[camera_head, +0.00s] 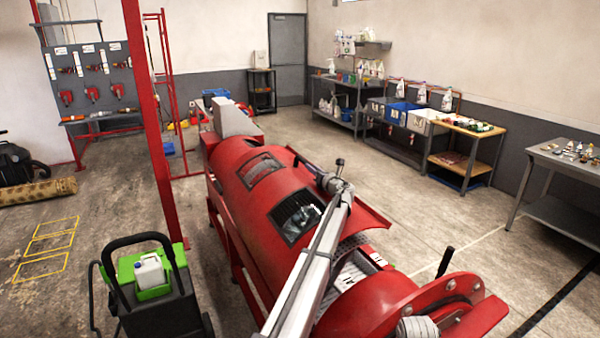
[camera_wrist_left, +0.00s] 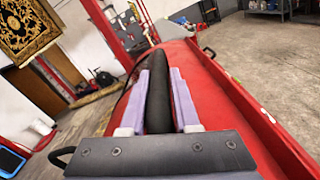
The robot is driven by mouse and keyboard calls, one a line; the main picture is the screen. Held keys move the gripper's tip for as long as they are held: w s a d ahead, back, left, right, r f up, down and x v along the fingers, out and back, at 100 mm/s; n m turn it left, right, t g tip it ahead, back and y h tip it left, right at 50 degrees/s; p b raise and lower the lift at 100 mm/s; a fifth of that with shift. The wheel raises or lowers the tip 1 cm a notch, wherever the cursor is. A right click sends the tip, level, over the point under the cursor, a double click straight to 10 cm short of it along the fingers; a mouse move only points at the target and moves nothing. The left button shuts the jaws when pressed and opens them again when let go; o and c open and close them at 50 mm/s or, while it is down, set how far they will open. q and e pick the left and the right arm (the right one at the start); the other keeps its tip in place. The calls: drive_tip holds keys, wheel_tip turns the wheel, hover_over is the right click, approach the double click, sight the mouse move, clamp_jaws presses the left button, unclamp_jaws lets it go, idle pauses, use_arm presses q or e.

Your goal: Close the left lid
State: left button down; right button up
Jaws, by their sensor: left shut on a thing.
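A long red cylindrical machine (camera_head: 245,205) lies across the middle of the head view. A curved red lid panel (camera_head: 368,218) flares out on its right side, and the drum opening (camera_head: 350,268) shows below it. My left gripper (camera_head: 334,183) is at the upper edge of this panel. In the left wrist view its two pale fingers (camera_wrist_left: 158,95) are shut on a black bar handle (camera_wrist_left: 158,88), which lies between them over the red surface. My left forearm hides part of the machine.
A green and black cart (camera_head: 155,285) stands at the machine's left. A red post (camera_head: 150,120) rises behind the cart. Benches with bottles and bins (camera_head: 405,118) line the right wall, and a grey table (camera_head: 570,165) stands at the right edge. The floor between is clear.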

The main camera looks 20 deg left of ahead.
use_arm(q)
drive_tip(key=shift+w+d+f, duration=0.1)
drive_tip(key=shift+d, duration=0.05)
drive_tip(key=c, duration=0.7)
unclamp_jaws()
drive_tip(key=shift+v, duration=3.9)
drive_tip(key=shift+d, duration=0.1)
drive_tip(key=shift+v, duration=4.5)
